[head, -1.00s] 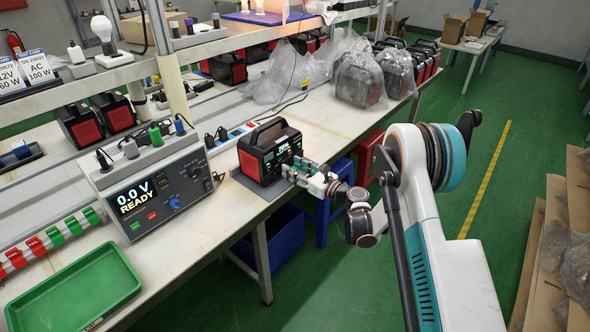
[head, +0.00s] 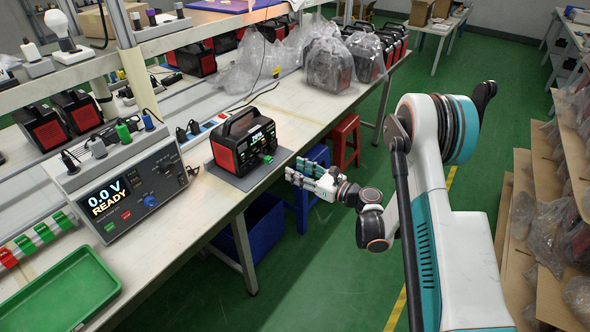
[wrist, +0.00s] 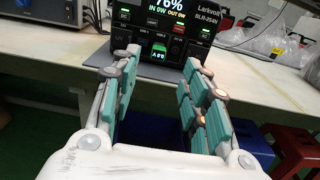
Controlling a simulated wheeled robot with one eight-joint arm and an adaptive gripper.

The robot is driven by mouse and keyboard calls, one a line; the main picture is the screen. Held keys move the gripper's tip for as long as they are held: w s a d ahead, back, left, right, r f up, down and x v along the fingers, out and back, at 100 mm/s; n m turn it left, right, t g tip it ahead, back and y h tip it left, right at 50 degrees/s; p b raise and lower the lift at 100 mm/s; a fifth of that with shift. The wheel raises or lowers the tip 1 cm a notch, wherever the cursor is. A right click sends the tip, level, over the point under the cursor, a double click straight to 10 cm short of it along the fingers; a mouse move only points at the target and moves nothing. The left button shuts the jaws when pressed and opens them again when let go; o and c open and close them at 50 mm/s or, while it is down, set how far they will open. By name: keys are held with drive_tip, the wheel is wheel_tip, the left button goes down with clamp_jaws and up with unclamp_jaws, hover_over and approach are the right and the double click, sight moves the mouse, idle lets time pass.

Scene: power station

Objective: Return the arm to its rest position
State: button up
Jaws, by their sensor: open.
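My gripper (head: 302,174) is open and empty, in the air off the front edge of the workbench. Its teal-padded fingers (wrist: 160,98) are spread apart in the wrist view. They point at the front of a red and black power station (head: 243,141), with a gap between. My arm reaches in from the lower right in the head view.
A tester (head: 125,187) reading "0.0 V READY" and an empty green tray (head: 62,292) stand left on the bench. Blue and red stools (head: 345,140) and a blue bin (head: 258,225) are below the bench edge. Shelves with wrapped goods (head: 540,210) stand right. Green floor between is clear.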

idle(0.3)
drive_tip(key=s+d+r+n+g+h, duration=0.1)
drive_tip(key=s+r+n+g+h, duration=0.15)
drive_tip(key=s+r+n, duration=0.5)
drive_tip(key=s+d+r+n+g+h, duration=0.15)
drive_tip(key=s+r+n+h, duration=0.3)
drive_tip(key=r, duration=0.55)
drive_tip(key=s+d+r+n+h, duration=0.1)
drive_tip(key=s+d+n+h, duration=0.2)
drive_tip(key=s, duration=0.9)
drive_tip(key=s+d+r+n+h, duration=0.1)
drive_tip(key=s+d+n+h, duration=0.3)
drive_tip(key=s+d+n, duration=0.5)
drive_tip(key=s+n, duration=0.1)
drive_tip(key=s, duration=0.3)
drive_tip(key=shift+s+d+r+n, duration=0.15)
drive_tip(key=shift+s+r+n, duration=0.05)
drive_tip(key=shift+n, duration=0.1)
